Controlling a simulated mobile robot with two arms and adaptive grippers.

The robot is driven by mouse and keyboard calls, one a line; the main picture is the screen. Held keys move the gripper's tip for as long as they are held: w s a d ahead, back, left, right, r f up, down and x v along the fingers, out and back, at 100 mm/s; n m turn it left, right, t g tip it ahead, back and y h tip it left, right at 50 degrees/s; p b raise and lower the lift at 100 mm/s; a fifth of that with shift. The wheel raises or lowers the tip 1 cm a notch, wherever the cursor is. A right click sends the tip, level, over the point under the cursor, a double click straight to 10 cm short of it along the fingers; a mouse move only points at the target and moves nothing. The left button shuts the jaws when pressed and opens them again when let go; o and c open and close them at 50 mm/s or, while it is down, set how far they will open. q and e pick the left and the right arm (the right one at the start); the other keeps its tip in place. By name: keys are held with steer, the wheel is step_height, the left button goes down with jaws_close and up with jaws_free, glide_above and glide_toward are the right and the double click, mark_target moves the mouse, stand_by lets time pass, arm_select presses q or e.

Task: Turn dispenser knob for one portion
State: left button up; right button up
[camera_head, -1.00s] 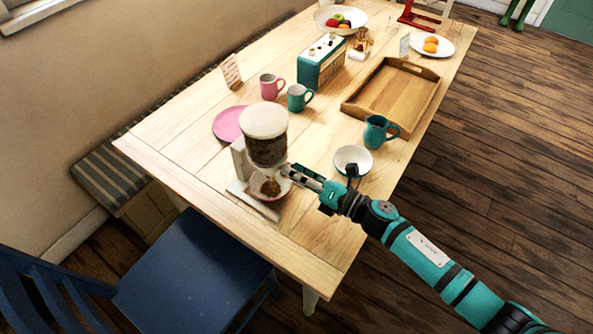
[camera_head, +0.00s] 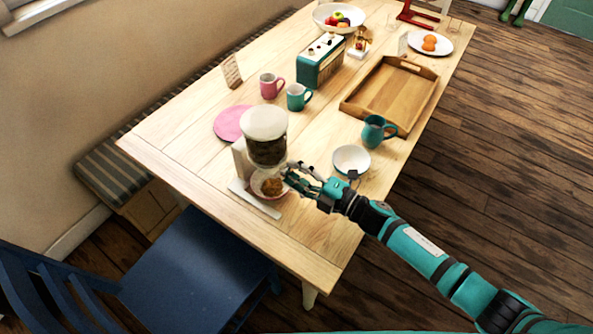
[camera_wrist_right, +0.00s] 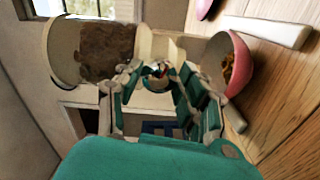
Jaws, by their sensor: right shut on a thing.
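The dispenser (camera_head: 266,140) stands near the table's left front edge, with a white lid and a clear hopper of brown food. It also shows sideways in the right wrist view (camera_wrist_right: 105,50). A pink bowl (camera_head: 259,190) sits under its spout with brown-orange food in it; it also shows in the wrist view (camera_wrist_right: 240,62). My right gripper (camera_head: 288,172) is at the dispenser's lower right side, shut on the knob (camera_wrist_right: 157,76), which is mostly hidden between the fingers. My left gripper is not in view.
A wooden tray (camera_head: 392,95), a teal mug (camera_head: 297,98), a pink mug (camera_head: 270,86) and a pink plate (camera_head: 230,123) are farther back. A blue chair (camera_head: 195,275) stands in front.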

steer(key=shift+m, duration=0.6)
steer(key=o, duration=1.2)
steer(key=v, duration=1.2)
stand_by(0.8)
